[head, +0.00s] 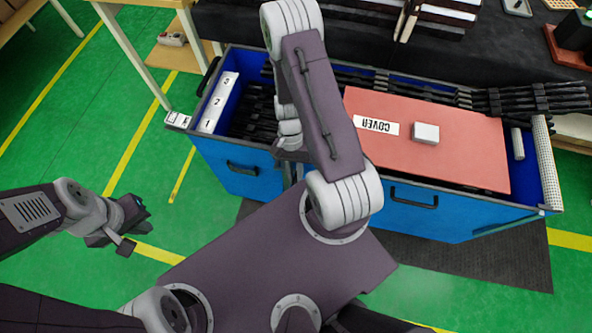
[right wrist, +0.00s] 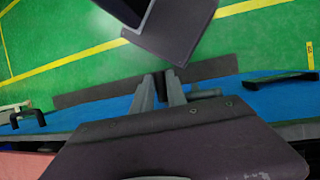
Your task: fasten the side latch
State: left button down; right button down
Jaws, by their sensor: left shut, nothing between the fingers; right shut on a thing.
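A blue bin (head: 231,173) holds a red cover (head: 455,135) marked COVER, lying over its right part. My right gripper (right wrist: 160,84) is at the bin's front wall, fingers shut on a small dark part (right wrist: 174,82) that looks like the side latch. Most of that part is hidden between the fingers, so I cannot tell whether it is fastened. In the head view my right arm hides the fingertips and that stretch of wall. My left gripper (head: 128,233) is shut and empty, left of the bin and apart from it.
Black handles (head: 242,168) (head: 413,197) stick out from the bin's front. A white block (head: 425,133) lies on the cover. A dark table (head: 500,50) stands behind; green floor is free at left.

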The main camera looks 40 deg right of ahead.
jog(key=shift+w+r, duration=0.1)
jog(key=c, duration=1.3)
grip_release()
jog(key=v, duration=0.9)
jog(key=shift+a+p, duration=0.15)
jog(key=shift+p, duration=0.25)
jog(key=shift+w+a, duration=0.1)
